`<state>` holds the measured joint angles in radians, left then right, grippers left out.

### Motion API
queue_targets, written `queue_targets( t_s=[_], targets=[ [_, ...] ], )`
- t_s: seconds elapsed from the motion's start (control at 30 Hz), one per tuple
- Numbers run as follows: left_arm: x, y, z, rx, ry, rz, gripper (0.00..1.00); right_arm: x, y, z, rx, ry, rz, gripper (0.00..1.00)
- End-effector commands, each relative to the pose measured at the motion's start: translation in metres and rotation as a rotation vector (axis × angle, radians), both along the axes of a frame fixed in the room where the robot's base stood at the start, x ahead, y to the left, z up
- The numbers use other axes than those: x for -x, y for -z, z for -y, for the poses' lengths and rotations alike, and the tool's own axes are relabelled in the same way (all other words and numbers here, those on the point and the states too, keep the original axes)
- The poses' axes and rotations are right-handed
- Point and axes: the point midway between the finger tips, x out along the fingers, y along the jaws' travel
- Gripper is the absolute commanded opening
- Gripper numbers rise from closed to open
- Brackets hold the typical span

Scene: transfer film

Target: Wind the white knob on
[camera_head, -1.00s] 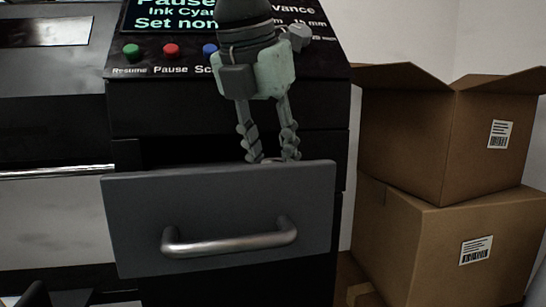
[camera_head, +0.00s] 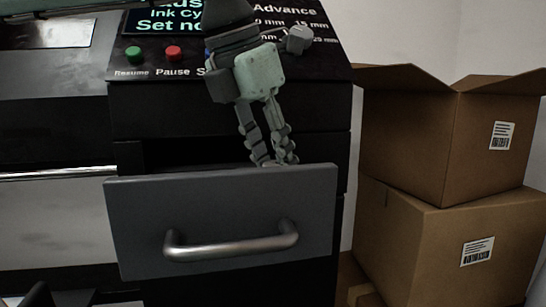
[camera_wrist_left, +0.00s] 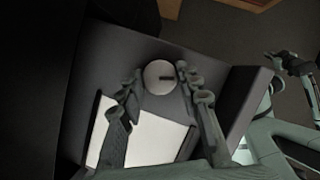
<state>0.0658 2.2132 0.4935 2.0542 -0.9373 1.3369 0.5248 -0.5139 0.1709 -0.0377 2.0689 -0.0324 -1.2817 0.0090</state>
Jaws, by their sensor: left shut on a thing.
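The white knob (camera_wrist_left: 160,77) shows in the left wrist view as a pale round disc with a dark mark, inside the open grey drawer (camera_head: 140,228). My left gripper (camera_head: 273,163) points down into the drawer from above. Its two fingers stand on either side of the knob in the left wrist view (camera_wrist_left: 163,82), shut on it. In the head view the drawer front and fingers hide the knob. Part of what looks like my right gripper (camera_wrist_left: 290,65) shows at the right edge of the left wrist view; its jaws are unclear.
A white sheet (camera_wrist_left: 145,137) lies in the drawer beside the knob. The drawer front has a metal handle (camera_head: 232,247). Above is a control panel with green (camera_head: 133,54) and red (camera_head: 173,53) buttons and a grey dial (camera_head: 298,39). Cardboard boxes (camera_head: 410,245) stand at the right.

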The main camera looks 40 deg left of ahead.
Motion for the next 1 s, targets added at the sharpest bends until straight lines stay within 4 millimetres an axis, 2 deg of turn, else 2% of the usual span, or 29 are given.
queue_targets(
  t_s=[0.07,0.1,0.27,0.53,0.67,1.0],
  targets=[
    [0.0,0.0,0.0,-0.001,0.0,-0.001,0.05,-0.001,-0.001,0.0,0.001,-0.001,0.001,0.0],
    [0.0,0.0,0.0,-0.001,-0.001,-0.001,0.36,-0.001,-0.001,0.001,0.002,-0.002,0.001,0.0],
    [0.0,0.0,0.0,-0.001,-0.001,-0.001,0.55,0.0,-0.001,0.003,0.008,-0.005,-0.001,0.0],
    [0.0,0.0,0.0,-0.001,-0.001,0.0,0.55,-0.002,-0.003,0.003,0.01,-0.007,0.003,0.0],
    [0.003,-0.009,0.0,0.0,-0.002,0.003,0.55,-0.002,-0.003,0.003,0.007,-0.005,0.002,0.0],
    [0.029,-0.072,-0.005,0.0,-0.004,0.005,0.55,0.0,-0.002,0.003,0.007,-0.004,0.0,0.0]
  ],
)
